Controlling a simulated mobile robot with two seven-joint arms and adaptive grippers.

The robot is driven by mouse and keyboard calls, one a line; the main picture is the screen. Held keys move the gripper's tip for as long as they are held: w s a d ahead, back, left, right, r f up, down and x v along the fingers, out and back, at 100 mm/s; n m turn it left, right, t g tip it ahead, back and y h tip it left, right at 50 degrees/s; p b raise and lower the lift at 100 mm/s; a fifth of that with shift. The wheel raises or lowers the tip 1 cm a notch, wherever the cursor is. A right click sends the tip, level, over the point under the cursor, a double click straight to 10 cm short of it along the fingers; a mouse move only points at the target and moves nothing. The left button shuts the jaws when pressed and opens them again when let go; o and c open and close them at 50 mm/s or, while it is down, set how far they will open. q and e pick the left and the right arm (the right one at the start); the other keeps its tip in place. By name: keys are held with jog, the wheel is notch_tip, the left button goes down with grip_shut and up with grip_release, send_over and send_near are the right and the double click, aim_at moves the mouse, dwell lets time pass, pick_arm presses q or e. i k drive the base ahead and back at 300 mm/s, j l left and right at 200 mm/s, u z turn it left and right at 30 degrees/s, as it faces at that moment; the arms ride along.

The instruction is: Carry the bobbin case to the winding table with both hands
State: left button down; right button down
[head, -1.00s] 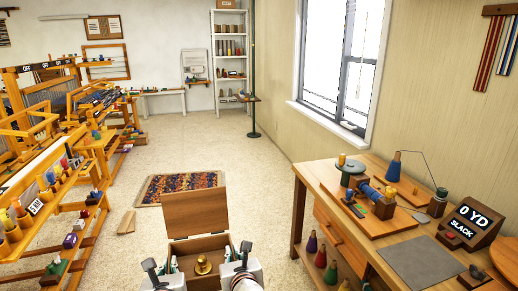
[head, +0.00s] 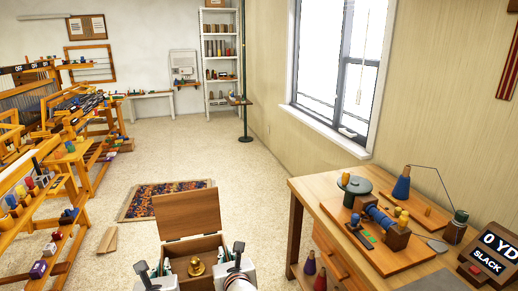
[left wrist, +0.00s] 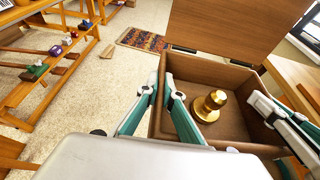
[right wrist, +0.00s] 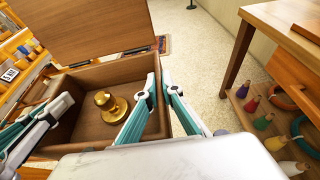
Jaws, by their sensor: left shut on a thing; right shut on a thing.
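The bobbin case (head: 186,213) is an open wooden box with its lid raised, held low in front of me. It also shows in the left wrist view (left wrist: 220,30) and right wrist view (right wrist: 100,35). A brass bobbin-like piece (left wrist: 208,105) sits inside on the floor of the case. My left gripper (left wrist: 160,85) is shut on the case's left wall. My right gripper (right wrist: 160,85) is shut on its right wall. The winding table (head: 300,193) stands to the right, apart from the case, with a winder and a grey mat (head: 440,283) on top.
A patterned rug (head: 140,203) lies on the floor beyond the case. Yellow wooden looms (head: 70,150) with spools line the left side. Coloured cones (right wrist: 264,122) stand on the table's lower shelf.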

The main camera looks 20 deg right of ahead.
aim_at(322, 186)
jog(key=i, duration=1.8)
jog(key=i+z, duration=0.1)
jog(key=i, duration=1.7)
jog(key=j+z, duration=0.1)
jog(key=z, duration=2.2)
